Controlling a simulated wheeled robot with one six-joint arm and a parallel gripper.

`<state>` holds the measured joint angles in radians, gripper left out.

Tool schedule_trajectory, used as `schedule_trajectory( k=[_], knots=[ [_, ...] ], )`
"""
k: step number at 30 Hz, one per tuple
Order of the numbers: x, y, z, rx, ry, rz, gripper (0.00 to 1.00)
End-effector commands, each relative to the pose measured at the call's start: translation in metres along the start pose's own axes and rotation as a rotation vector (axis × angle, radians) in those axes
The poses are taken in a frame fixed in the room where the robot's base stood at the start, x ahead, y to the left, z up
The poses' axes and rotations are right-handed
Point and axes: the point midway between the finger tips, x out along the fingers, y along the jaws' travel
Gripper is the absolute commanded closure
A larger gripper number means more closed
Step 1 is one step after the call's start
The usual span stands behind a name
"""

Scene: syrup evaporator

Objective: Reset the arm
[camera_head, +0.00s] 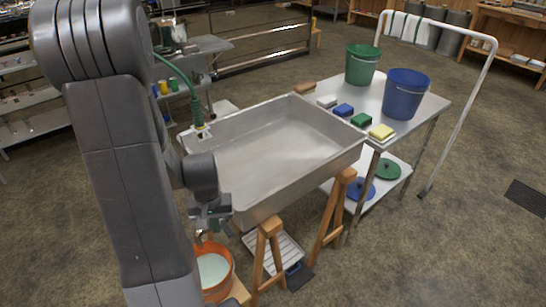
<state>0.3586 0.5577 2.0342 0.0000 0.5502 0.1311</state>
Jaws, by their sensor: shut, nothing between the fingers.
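My arm stands large across the left of the head view, its grey links folded over from the top. My gripper (209,226) hangs at the end of the wrist, at the near left corner of the pan, in front of its side wall. It looks small and dark, and it is shut with nothing in it. I cannot tell whether it touches the pan. The large metal evaporator pan (270,160) rests on wooden trestles (268,245) and looks empty inside.
An orange bucket (218,285) with pale contents stands below my gripper. A metal cart (405,112) at right holds a green bucket (362,65), a blue bucket (405,94) and several sponges or brushes. A green hose (187,82) runs to the pan's left corner. Open floor lies at right.

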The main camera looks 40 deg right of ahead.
Motion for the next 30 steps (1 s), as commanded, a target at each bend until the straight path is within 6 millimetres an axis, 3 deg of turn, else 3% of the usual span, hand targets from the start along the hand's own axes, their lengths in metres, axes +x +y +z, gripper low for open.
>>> schedule_trajectory(
  k=[6, 17, 23, 30],
  knots=[
    [-0.023, -0.004, 0.002, -0.001, 0.001, 0.0, 1.0],
    [-0.022, -0.004, 0.003, 0.0, 0.0, 0.0, 1.0],
    [-0.014, -0.003, 0.002, 0.0, 0.0, 0.0, 1.0],
    [0.012, 0.002, -0.001, 0.001, -0.002, 0.0, 1.0]
  ],
)
